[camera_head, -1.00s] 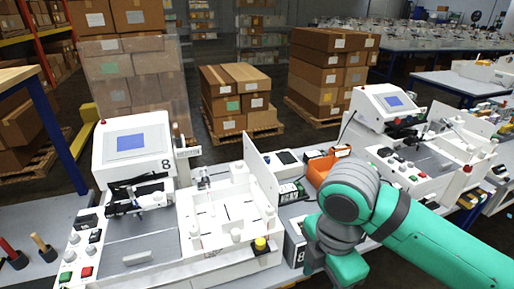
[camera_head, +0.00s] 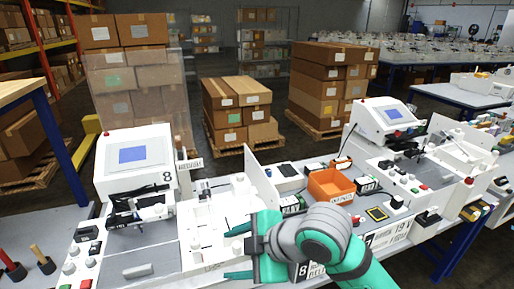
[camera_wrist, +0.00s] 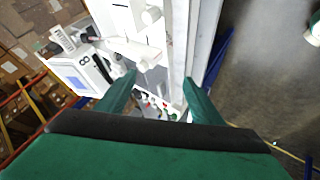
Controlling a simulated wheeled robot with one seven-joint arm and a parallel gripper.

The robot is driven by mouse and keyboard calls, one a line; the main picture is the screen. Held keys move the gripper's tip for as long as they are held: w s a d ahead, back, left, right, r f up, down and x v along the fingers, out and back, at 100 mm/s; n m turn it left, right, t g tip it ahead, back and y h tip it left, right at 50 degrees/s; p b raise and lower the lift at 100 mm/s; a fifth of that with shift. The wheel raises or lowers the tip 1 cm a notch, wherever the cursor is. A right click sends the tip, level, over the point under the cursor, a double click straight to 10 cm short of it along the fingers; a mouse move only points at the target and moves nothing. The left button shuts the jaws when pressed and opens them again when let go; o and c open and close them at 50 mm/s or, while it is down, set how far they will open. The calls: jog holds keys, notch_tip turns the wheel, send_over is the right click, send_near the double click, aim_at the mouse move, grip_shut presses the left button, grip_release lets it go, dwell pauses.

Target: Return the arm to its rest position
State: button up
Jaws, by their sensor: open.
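My gripper (camera_head: 238,252) is at the lower middle of the head view, on the end of my green and grey arm. Its two green fingers point left, spread apart, with nothing between them. It is over the right part of the white plotter station (camera_head: 205,215) marked 8; I cannot tell its height above it. In the wrist view my gripper (camera_wrist: 152,95) shows both fingers apart, with the white station (camera_wrist: 150,45) beyond them. The station's screen unit (camera_head: 134,155) stands at its back left.
An orange bin (camera_head: 331,187) stands on the bench right of the station. A second station (camera_head: 385,125) is further right. A white upright panel (camera_head: 262,175) rises near my gripper. Stacked cartons (camera_head: 237,105) stand behind. Dark floor is open at right in the wrist view.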

jog(key=w+a+r+m+t+y, duration=0.45)
jog(key=w+a+m+t, duration=0.2)
jog(key=m+t, duration=0.3)
jog(key=s+d+f+m+t+h, duration=0.25)
jog(key=s+f+m+h, duration=0.4)
jog(key=f, duration=0.45)
jog(key=s+d+f+m+t+h, duration=0.1)
jog(key=s+d+f+m+h, duration=0.35)
jog(key=f+m, duration=0.55)
jog(key=s+d+f+n, duration=0.1)
jog(key=s+f, duration=0.2)
jog(key=s, duration=0.5)
jog(key=s+d+f+n+g+h, duration=0.1)
jog(key=s+d+f+n, duration=0.1)
jog(key=s, duration=0.7)
jog(key=s+d+f+n+g, duration=0.1)
jog(key=s+f, duration=0.3)
jog(key=s, duration=0.5)
jog(key=shift+d+n, duration=0.35)
jog(key=shift+n, duration=0.25)
jog(key=shift+s+f+h, duration=0.1)
jog(key=shift+h, duration=0.15)
